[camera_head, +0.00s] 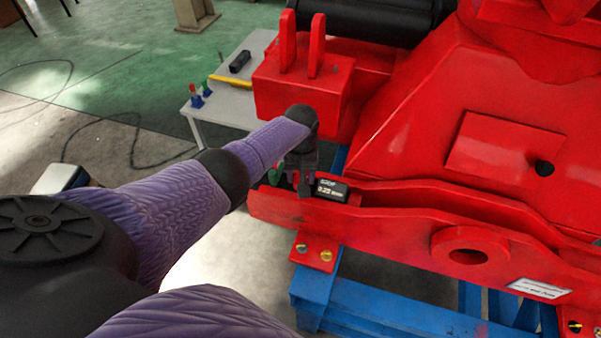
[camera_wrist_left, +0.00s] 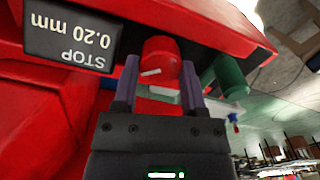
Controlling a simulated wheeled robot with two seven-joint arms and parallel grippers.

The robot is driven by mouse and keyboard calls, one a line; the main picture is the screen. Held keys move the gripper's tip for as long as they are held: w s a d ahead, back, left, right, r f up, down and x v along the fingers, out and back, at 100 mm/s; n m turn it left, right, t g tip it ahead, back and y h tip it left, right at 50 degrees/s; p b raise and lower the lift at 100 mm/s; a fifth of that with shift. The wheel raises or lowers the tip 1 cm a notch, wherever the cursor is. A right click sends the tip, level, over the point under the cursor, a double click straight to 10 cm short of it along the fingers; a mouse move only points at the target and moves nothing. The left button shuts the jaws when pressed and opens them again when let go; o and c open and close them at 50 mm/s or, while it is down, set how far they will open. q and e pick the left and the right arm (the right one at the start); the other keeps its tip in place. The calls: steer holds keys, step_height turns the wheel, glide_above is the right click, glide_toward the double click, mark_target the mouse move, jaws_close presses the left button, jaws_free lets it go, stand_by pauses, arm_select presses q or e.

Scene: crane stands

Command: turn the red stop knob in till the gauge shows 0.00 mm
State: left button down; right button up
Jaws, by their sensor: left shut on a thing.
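The red stop knob (camera_wrist_left: 160,60) is a small round knob with a white mark, under the red crane part in the left wrist view. My left gripper (camera_wrist_left: 159,88) has one finger on each side of the knob and is shut on it. The black gauge (camera_wrist_left: 72,40) beside it reads STOP 0.20 mm, upside down in that view. My right gripper is not in view.
A green cylinder (camera_wrist_left: 228,76) stands close beside the knob. The red crane frame (camera_head: 400,218) rests on a blue stand (camera_head: 380,309). A pale table (camera_head: 222,102) with small tools is behind, and cables lie on the floor at left.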

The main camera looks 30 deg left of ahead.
arm_select(q)
steer(key=m, duration=0.4)
steer(key=shift+d, duration=0.1)
steer(key=shift+m, duration=1.8)
steer(key=shift+c, duration=0.7)
jaws_free()
